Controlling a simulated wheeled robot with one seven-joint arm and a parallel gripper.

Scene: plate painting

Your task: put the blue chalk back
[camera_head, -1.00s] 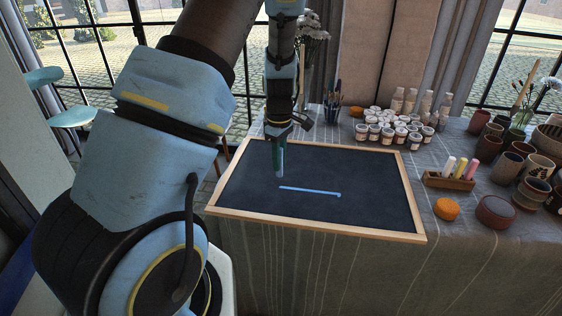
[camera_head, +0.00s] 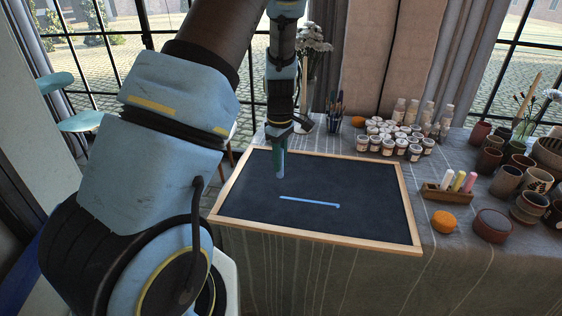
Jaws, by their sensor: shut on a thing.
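My gripper (camera_head: 279,152) points down over the left part of the chalkboard (camera_head: 362,198) and is shut on the blue chalk (camera_head: 281,173). The chalk's lower end shows below the fingers and looks raised off the board. A blue chalk line (camera_head: 310,202) lies on the board, in front of the chalk and to its right. The wooden chalk holder (camera_head: 445,195) stands on the table right of the board. It holds a white chalk (camera_head: 448,178), a yellow chalk (camera_head: 458,180) and a pink chalk (camera_head: 469,182) upright. Its slots are too small to make out.
An orange sponge (camera_head: 443,222) and a round brown dish (camera_head: 493,226) sit in front of the holder. Several clay pots (camera_head: 505,181) crowd the right side. Paint jars (camera_head: 389,147) and a brush cup (camera_head: 334,122) stand behind the board.

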